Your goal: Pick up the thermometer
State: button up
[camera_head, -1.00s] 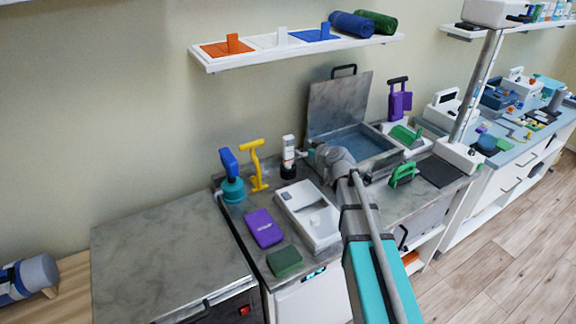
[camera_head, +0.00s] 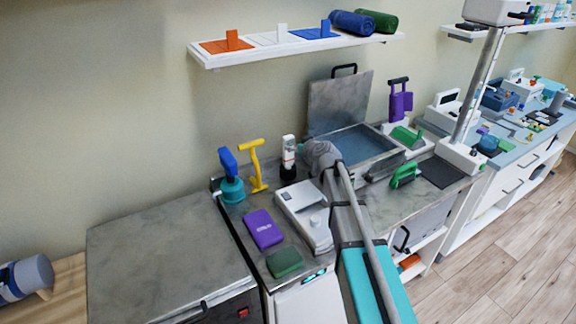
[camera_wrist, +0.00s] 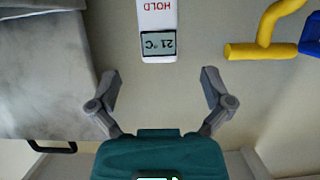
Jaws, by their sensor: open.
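The thermometer (camera_head: 289,150) is a white upright device with a dark base, standing at the back of the grey counter by the wall in the head view. In the wrist view its white body (camera_wrist: 158,14) shows upside down, with the word HOLD and a display reading 21 °C. My gripper (camera_wrist: 160,76) is open, its two grey fingers spread wide with nothing between them. The thermometer's display end lies just beyond the fingertips, roughly centred between them. In the head view my grey wrist is just right of the thermometer, and the fingers cannot be made out.
A yellow tool (camera_head: 256,168) and a blue-and-teal device (camera_head: 231,180) stand left of the thermometer. A white device (camera_head: 304,212), a purple pack (camera_head: 264,229) and a green pad (camera_head: 284,263) lie in front. A steel basin (camera_head: 365,150) with raised lid (camera_head: 338,104) is at right.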

aim_at(290, 141)
jog(key=shift+x, duration=0.8)
jog(key=shift+b+x, duration=0.95)
jog(key=shift+x, duration=1.65)
jog(key=shift+r, duration=0.1)
grip_shut()
